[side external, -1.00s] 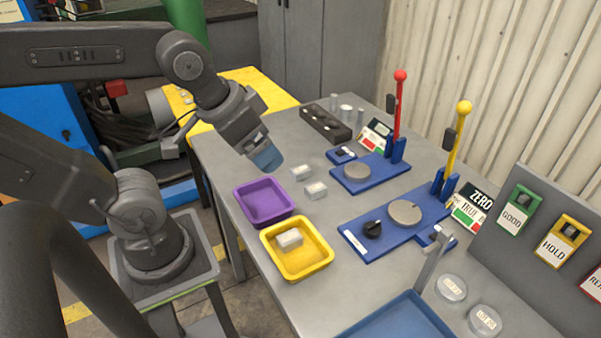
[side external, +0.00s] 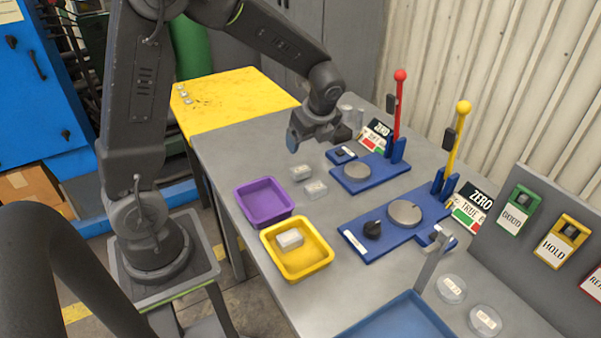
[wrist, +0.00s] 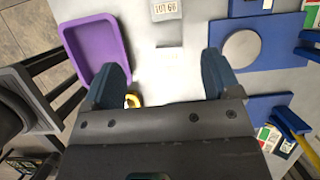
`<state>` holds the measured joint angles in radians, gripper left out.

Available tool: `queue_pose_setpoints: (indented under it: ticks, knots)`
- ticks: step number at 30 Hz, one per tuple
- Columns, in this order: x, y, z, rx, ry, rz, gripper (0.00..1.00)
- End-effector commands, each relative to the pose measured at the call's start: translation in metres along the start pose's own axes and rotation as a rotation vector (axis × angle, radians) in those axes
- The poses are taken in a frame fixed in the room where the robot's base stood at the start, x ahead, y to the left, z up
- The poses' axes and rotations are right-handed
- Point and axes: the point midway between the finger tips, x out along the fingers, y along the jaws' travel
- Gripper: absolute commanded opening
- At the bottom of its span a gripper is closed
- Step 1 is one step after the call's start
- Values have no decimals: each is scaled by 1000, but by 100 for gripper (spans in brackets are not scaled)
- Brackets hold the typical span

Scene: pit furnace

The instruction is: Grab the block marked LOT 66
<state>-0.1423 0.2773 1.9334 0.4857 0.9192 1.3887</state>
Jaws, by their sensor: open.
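In the wrist view, a pale block (wrist: 166,10) at the top edge carries a label that seems to read LOT 66; the frame cuts it off. A blank pale patch (wrist: 169,53) lies below it. In the side view two small pale blocks, one farther (side external: 301,173) and one nearer (side external: 315,190), stand on the grey table; their labels are unreadable, so I cannot tell which is LOT 66. My gripper (side external: 316,138) is open above the table, beyond these blocks. Its blue fingers (wrist: 160,80) are apart with no block between them in the wrist view.
A purple tray (side external: 290,207) and a yellow tray (side external: 327,262) holding another pale block (side external: 289,238) are nearby. Blue fixtures with a red lever (side external: 399,100) and a yellow lever (side external: 456,140) stand to the right. A blue tray (side external: 345,333) is at the front.

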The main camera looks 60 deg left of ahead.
Motion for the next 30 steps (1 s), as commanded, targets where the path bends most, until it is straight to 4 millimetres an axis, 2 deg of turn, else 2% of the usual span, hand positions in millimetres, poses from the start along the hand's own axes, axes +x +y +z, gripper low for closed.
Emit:
queue_pose_setpoints:
  ticks: [5,15,23,30]
  knots:
    - [20,-3,1,46,-8,14,83]
    - [80,-3,1,43,-7,13,83]
    - [99,-4,1,42,-6,12,83]
    - [133,-10,-1,42,-5,13,83]
